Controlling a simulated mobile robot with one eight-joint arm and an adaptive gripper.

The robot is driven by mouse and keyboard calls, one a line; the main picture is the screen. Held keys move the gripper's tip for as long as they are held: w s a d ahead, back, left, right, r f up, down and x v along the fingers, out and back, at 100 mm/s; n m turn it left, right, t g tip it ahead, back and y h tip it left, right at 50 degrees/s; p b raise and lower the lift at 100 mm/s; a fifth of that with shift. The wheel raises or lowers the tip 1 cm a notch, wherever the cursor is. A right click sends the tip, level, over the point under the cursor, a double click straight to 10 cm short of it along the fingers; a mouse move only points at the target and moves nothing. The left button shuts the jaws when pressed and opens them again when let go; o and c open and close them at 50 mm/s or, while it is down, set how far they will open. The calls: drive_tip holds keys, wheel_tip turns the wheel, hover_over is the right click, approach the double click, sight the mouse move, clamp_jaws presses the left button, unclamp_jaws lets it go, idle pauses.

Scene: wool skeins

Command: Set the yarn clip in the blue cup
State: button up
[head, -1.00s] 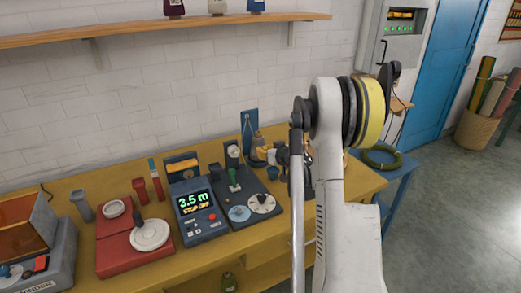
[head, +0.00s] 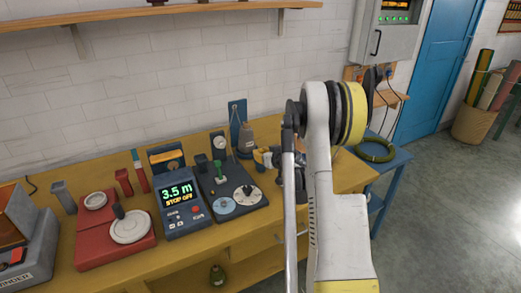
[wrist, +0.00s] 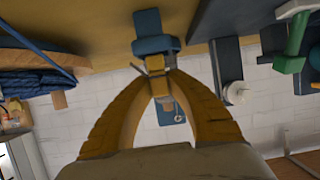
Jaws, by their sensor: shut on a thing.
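My gripper (wrist: 155,76) has yellow curved fingers that meet at their tips in the wrist view. They are shut on the yarn clip (wrist: 155,63), a small yellowish piece with grey metal bits. The blue cup (wrist: 154,45) shows just beyond the tips, its wide rim towards my gripper. The clip's far end overlaps the rim in the picture; I cannot tell whether it is inside or above the cup. In the head view my gripper (head: 264,157) is low over the table's right part, and the cup and clip are not clear there.
A green coil (head: 376,150) lies on a blue stand at right.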

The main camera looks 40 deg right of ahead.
drive_tip(key=shift+f, duration=0.3)
drive_tip(key=o, duration=0.9)
drive_tip(key=v, duration=1.2)
drive_tip(key=shift+a, duration=0.1)
